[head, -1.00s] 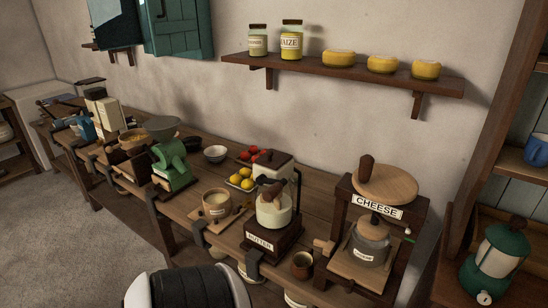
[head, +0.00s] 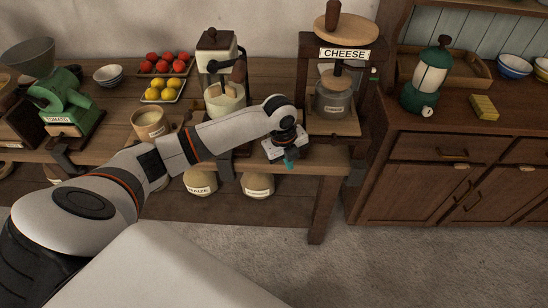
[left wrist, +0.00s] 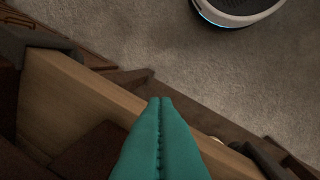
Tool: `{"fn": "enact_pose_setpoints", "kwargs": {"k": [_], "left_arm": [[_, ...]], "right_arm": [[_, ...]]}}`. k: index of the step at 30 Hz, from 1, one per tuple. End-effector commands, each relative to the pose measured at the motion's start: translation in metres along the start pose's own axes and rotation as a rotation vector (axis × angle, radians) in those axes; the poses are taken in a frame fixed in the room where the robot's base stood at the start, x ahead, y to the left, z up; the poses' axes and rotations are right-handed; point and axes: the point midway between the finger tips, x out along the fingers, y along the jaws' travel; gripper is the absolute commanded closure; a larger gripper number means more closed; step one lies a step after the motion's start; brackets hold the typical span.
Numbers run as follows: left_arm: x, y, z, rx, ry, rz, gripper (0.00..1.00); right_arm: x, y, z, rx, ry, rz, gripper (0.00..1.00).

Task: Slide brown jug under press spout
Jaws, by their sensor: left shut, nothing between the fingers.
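I cannot make out the brown jug; the left gripper and wrist cover the area beside the press. The spout is hidden too. My right gripper is not in view.
The butter churn (head: 223,100) and a pale tub (head: 150,122) stand left of the press. Labelled sacks (head: 258,185) sit on the lower shelf. The floor (head: 390,265) in front is clear.

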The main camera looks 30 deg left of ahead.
Motion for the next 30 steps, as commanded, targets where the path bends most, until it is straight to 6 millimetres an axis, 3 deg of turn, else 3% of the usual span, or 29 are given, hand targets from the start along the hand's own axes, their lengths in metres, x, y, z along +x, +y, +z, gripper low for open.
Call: {"fn": "enact_pose_setpoints", "kwargs": {"k": [1, 4, 7, 11, 17, 27, 30], "left_arm": [[-0.026, -0.002, -0.008, 0.131, 0.013, -0.029, 1.0], [-0.061, -0.011, -0.012, 0.338, 0.001, -0.092, 1.0], [-0.082, -0.019, -0.015, 0.46, -0.014, -0.134, 1.0], [-0.091, -0.024, -0.016, 0.528, -0.026, -0.158, 1.0], [-0.069, -0.029, -0.015, 0.537, -0.032, -0.163, 1.0], [0.004, -0.041, -0.016, 0.533, -0.031, -0.162, 1.0], [0.005, -0.032, -0.029, 0.53, -0.025, -0.157, 1.0]], "right_arm": [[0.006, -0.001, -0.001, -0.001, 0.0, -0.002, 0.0], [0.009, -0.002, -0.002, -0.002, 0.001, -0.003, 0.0], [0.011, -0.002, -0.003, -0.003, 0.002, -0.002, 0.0], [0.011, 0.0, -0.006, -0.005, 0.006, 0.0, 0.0], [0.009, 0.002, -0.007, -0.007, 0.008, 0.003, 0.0], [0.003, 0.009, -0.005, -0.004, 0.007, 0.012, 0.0], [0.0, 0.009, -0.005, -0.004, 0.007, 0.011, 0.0]]}}
